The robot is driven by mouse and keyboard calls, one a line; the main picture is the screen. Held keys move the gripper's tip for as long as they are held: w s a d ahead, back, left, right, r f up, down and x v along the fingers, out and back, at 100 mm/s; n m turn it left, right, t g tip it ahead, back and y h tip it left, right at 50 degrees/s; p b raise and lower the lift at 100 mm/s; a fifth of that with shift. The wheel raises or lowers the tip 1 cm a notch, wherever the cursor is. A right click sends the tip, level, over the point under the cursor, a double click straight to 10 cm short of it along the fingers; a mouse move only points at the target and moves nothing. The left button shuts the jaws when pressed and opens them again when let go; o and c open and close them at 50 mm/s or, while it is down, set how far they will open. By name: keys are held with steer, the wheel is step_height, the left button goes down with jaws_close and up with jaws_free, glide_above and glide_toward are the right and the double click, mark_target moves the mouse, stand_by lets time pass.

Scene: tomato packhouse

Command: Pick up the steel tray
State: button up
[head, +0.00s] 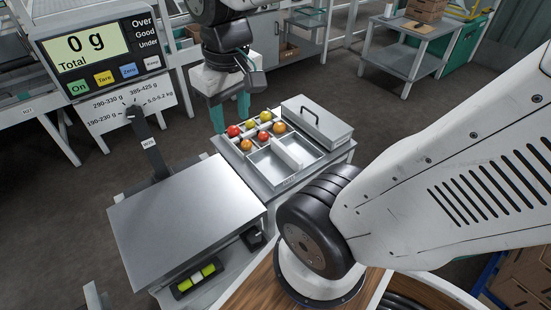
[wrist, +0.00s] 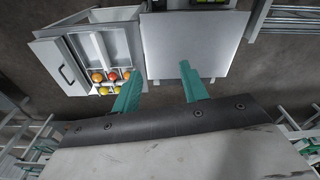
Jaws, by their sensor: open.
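A grey divided metal tray (head: 268,166) is the one thing I see that looks like the steel tray. It lies on a stand in the middle of the head view, with several red, orange and yellow tomatoes in some compartments and others bare. In the wrist view the tray (wrist: 117,43) is at upper left, its tomatoes toward the fingers. My gripper (head: 230,122) has teal fingers, apart and empty, near the tray's far edge in the head view. In the wrist view my gripper (wrist: 161,72) shows against the gap and the scale plate, touching nothing that I can tell.
A grey lidded box (head: 318,122) with a black handle stands right against the tray. A scale plate (head: 185,218) is empty at front left. Its display (head: 87,45) reads 0 g. A wheeled table (head: 413,42) stands at the back right. Dark floor is open behind.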

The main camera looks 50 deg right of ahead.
steer(key=w+d+f, duration=0.7)
steer(key=d, duration=0.2)
steer(key=m+g, duration=0.1)
steer(key=m, duration=0.1)
glide_above(286, 150)
steer(key=f, duration=1.9)
steer(key=shift+d+f, duration=0.2)
steer(key=shift+f, duration=0.2)
step_height(286, 150, down, 8)
steer(key=shift+a+r, duration=0.15)
jaws_close()
